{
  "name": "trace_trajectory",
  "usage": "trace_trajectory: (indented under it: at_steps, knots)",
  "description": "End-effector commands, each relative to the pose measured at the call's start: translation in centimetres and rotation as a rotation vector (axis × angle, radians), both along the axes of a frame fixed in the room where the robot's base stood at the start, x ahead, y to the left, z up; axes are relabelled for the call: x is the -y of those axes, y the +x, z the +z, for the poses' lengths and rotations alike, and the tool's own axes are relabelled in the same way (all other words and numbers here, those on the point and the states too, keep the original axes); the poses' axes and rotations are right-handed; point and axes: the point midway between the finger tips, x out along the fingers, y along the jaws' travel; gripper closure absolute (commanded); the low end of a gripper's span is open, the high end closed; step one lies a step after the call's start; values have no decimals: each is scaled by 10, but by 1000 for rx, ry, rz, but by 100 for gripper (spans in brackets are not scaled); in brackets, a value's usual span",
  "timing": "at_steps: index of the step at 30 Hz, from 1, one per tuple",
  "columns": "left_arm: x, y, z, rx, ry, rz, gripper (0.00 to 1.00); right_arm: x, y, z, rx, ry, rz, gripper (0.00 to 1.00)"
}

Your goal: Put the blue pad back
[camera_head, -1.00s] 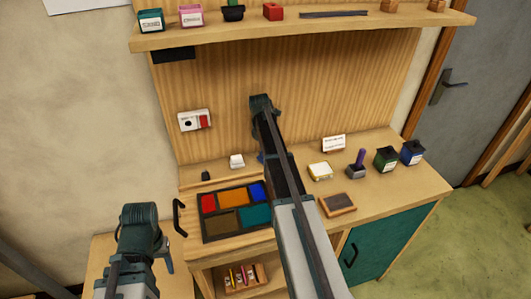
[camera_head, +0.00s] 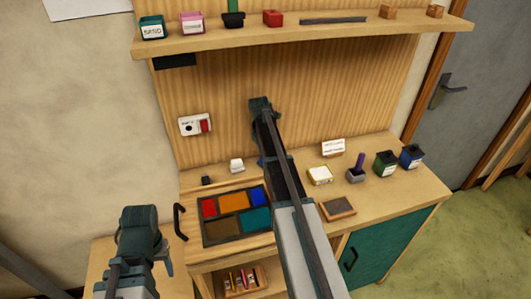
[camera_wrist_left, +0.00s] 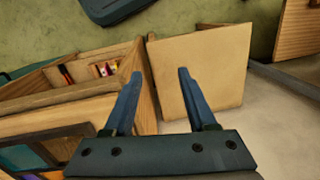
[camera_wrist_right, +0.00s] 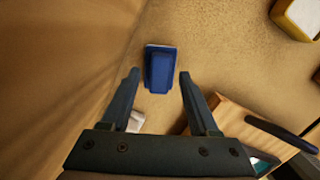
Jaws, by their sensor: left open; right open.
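A small blue pad (camera_wrist_right: 161,67) with a paler rim lies on the bench top in the right wrist view. My right gripper (camera_wrist_right: 159,82) is open and empty, with its fingers on either side of the pad's near end in that picture; I cannot tell the height gap. In the head view my right arm mostly hides the pad. My left gripper (camera_wrist_left: 160,76) is open and empty above a small side table (camera_wrist_left: 222,75), left of the bench.
The leaded panel (camera_head: 237,214) with coloured panes lies at the bench's left. A shelf (camera_head: 300,40) hangs above.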

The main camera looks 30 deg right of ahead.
Motion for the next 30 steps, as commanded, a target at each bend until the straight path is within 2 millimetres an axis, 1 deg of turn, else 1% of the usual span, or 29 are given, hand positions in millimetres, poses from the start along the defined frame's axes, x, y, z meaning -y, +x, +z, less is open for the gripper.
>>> trace_trajectory:
  at_steps: [1,5,19,21,24,30]
  knots:
    - [0,0,10,0,0,0,43,-1,0,10,0,0,0,39]
    - [0,0,27,0,0,0,43,-3,0,27,0,0,1,39]
    - [0,0,98,0,-1,0,43,-11,-2,98,0,0,1,39]
    - [0,0,105,0,-1,3,43,-12,-2,105,0,0,1,39]
    - [0,0,111,0,-1,5,43,-13,-2,111,0,0,0,39]
    - [0,0,111,0,-2,6,43,-14,-2,111,0,0,0,39]
